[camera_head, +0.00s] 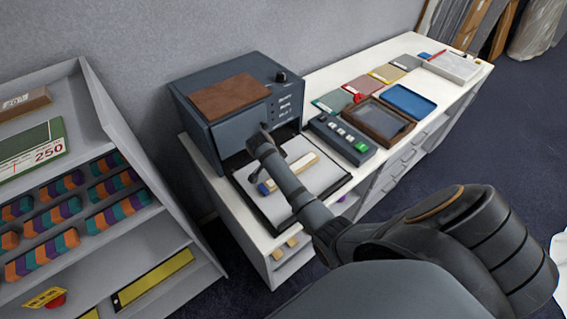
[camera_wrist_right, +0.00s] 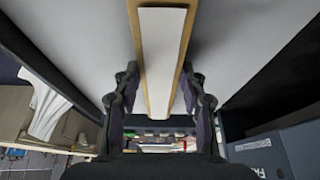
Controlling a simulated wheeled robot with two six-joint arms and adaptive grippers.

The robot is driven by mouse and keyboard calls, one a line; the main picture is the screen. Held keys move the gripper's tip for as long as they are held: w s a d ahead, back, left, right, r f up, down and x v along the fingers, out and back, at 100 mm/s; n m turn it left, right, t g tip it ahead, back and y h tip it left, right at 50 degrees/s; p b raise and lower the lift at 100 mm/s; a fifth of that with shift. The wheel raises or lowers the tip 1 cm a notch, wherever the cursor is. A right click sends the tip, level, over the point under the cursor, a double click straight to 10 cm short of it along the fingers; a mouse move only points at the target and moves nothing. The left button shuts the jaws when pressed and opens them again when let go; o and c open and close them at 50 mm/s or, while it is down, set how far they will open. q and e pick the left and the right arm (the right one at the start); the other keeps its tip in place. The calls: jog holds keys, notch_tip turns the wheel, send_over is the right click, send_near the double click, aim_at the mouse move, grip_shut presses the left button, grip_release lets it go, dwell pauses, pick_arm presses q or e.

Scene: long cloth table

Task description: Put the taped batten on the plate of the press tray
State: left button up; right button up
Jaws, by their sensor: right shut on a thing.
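The batten (camera_head: 302,167), pale wood with a white strip along its face, lies over the plate (camera_head: 318,178) of the press tray in the head view, with a blue patch at its near left end. I cannot tell whether it touches the plate. The tray sticks out from the dark press (camera_head: 235,105). In the right wrist view the batten (camera_wrist_right: 163,50) runs between the two fingers of my right gripper (camera_wrist_right: 160,88), which is shut on it. My left gripper is not in view.
A button box (camera_head: 341,138), a brown framed tray (camera_head: 378,120), a blue tray (camera_head: 408,101) and several coloured cards lie along the table to the right of the press. A shelf unit (camera_head: 110,120) with striped rolls stands at the left.

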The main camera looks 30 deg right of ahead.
jog(key=shift+f, duration=0.15)
jog(key=o, duration=1.2)
jog(key=shift+o, duration=0.2)
jog(key=shift+w+a+r, duration=0.1)
jog(key=shift+a+r, duration=0.05)
jog(key=shift+r, duration=0.3)
jog(key=b+v, duration=0.2)
jog(key=v, duration=0.9)
jog(key=shift+r+b, duration=0.15)
jog(key=shift+b, duration=0.25)
